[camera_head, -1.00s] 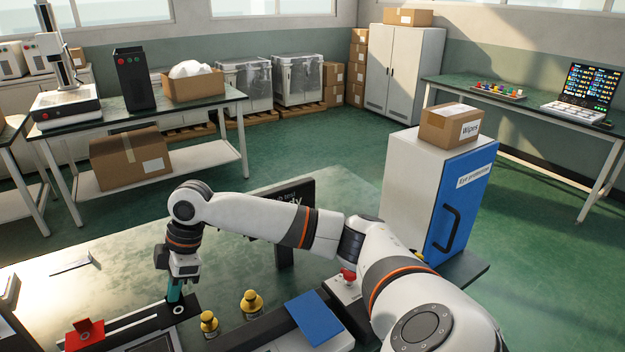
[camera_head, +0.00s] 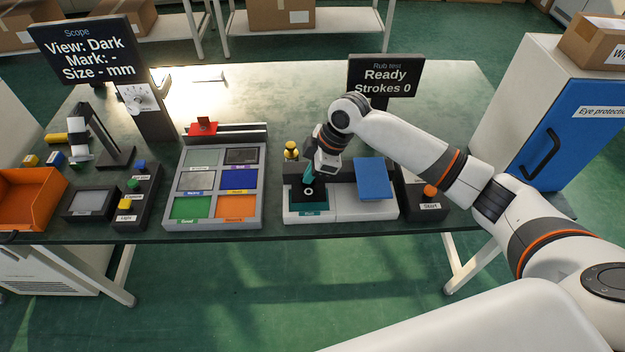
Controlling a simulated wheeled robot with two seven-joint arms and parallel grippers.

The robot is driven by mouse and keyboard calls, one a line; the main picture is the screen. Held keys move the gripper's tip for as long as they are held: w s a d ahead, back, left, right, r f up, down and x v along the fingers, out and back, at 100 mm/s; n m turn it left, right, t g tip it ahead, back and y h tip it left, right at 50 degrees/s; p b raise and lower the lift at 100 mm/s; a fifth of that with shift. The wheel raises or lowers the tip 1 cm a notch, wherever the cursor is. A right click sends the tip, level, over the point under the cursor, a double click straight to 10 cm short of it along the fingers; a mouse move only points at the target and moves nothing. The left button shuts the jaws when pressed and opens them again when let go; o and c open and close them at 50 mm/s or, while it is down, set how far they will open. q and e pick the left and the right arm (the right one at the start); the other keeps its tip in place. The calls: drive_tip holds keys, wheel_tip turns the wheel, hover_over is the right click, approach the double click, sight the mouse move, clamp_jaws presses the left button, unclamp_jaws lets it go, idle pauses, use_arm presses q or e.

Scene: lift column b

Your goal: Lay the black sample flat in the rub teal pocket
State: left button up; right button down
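The rub station (camera_head: 350,211) has a teal label reading "Rub" at its left front. A dark piece with a white ring (camera_head: 308,191) sits above that label, in the teal pocket area; it may be the black sample. Whether it lies fully flat is too small to tell. My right gripper (camera_head: 310,178) points down onto this piece from above, with a narrow teal part at its tip. The fingers overlap side-on, so their gap is hidden. My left gripper is out of view.
A grey tray (camera_head: 262,200) with several coloured pockets stands left of the station. A blue plate (camera_head: 374,178) and a Start button box (camera_head: 425,203) are to the right. The "Ready, Strokes 0" screen (camera_head: 385,78) stands behind. An orange bin (camera_head: 30,199) is at far left.

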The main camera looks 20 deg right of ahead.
wheel_tip(320, 180, down, 3)
drive_tip(key=shift+f, duration=0.1)
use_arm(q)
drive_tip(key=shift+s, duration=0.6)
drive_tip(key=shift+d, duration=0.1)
use_arm(e)
drive_tip(key=c, duration=1.9)
unclamp_jaws()
drive_tip(key=shift+c, duration=0.2)
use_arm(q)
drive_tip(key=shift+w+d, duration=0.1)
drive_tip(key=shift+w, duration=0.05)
use_arm(e)
drive_tip(key=shift+d+r, duration=0.1)
drive_tip(key=shift+r, duration=0.2)
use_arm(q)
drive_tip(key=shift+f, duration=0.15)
use_arm(e)
drive_tip(key=v, duration=1.1)
drive_tip(key=shift+r, duration=0.35)
